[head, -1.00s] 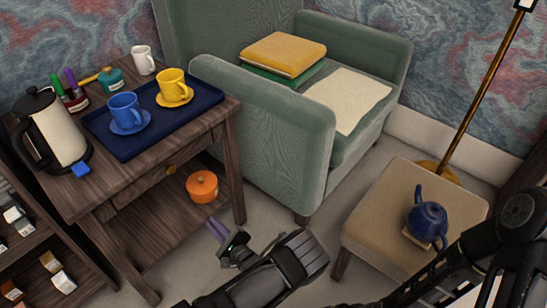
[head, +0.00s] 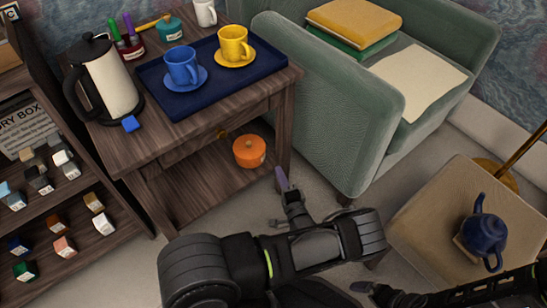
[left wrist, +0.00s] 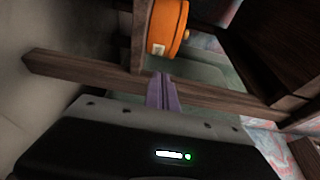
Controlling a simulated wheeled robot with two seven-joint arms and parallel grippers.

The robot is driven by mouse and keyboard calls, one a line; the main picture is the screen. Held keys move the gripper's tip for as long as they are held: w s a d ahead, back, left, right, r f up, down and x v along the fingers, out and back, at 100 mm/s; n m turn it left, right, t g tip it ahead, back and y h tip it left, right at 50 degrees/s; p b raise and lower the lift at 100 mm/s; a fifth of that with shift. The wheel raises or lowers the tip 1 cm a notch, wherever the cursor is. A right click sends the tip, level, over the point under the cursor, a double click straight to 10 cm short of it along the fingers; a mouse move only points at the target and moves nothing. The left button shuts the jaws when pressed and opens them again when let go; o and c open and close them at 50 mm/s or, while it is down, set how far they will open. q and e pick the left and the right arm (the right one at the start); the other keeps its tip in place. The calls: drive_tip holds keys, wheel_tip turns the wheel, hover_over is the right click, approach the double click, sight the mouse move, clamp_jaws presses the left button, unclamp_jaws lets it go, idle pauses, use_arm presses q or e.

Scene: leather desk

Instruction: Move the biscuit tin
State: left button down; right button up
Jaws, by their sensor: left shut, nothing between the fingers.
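An orange round lidded tin (head: 249,151) with a small knob stands on the lower shelf of the wooden side table (head: 190,185); I take it for the biscuit tin. The fingers also show in the left wrist view (left wrist: 163,85). My right gripper (head: 372,290) is dark and hard to make out at the bottom.
On the table top are a kettle (head: 104,85), a blue tray (head: 205,92) with two cups, and a teal pot (head: 171,30). A green armchair (head: 335,115) stands to the right. A stool (head: 425,225) bears a blue teapot (head: 484,235). A shelf of small blocks is at left.

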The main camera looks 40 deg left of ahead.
sight(271, 159)
use_arm(q)
drive_tip(key=b+x, duration=0.3)
drive_tip(key=x, duration=0.6)
drive_tip(key=shift+f, duration=0.1)
drive_tip(key=shift+w+a, duration=0.25)
drive_tip(key=shift+a, duration=0.1)
